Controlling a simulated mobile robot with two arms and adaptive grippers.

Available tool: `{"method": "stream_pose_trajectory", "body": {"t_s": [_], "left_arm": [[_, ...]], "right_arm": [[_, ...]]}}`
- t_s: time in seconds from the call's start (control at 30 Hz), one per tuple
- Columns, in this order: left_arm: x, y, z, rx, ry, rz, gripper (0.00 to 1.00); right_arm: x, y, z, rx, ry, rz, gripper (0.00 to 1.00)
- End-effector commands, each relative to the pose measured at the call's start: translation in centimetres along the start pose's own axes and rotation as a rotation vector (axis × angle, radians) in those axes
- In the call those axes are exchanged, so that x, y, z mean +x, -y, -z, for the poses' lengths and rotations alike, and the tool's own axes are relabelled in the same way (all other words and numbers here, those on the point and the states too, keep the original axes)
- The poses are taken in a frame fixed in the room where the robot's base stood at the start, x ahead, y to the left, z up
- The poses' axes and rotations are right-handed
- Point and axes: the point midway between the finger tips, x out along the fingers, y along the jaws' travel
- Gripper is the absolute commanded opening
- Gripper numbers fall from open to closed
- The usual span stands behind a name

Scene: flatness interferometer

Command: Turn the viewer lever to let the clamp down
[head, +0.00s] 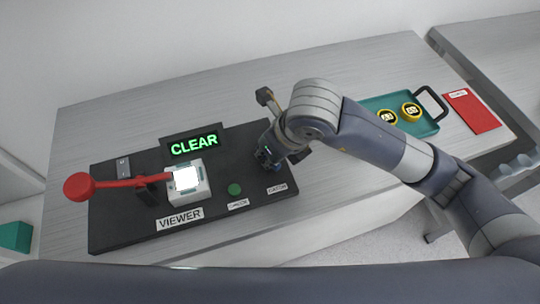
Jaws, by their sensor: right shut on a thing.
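The viewer (198,202) is a pale block with a bright white lit top, on a black base plate (125,230) behind the "VIEWER" label. A red lever (115,184) with a round red knob (77,187) lies nearly level, running from the plate's left edge past a dark bracket to the viewer. Whether its inner end touches the viewer is unclear. My right gripper (266,157) is at the plate's right end, well away from the red lever. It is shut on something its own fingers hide. My left gripper is out of view.
A green "CLEAR" display (194,143) stands behind the viewer. A green button (234,189) is on the plate. A brown-ended part (265,97) sticks up behind my right gripper. A teal tray (427,128) with two yellow-rimmed round pieces and a red card (471,111) lie right.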

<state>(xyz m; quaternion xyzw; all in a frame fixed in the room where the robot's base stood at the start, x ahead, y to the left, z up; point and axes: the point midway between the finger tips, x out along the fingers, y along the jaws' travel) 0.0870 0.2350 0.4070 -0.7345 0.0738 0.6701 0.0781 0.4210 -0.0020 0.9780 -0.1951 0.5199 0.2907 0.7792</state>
Motion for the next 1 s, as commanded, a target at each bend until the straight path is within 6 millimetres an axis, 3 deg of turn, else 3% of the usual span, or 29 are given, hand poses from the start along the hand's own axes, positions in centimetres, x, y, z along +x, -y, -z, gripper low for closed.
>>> {"method": "stream_pose_trajectory", "body": {"t_s": [0.4,1.0], "left_arm": [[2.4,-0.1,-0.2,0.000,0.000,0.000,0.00],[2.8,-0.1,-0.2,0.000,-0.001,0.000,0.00]], "right_arm": [[0.1,-0.2,0.0,0.258,0.001,0.107,0.00],[0.0,-0.2,-0.1,0.340,-0.001,0.140,0.00]]}}
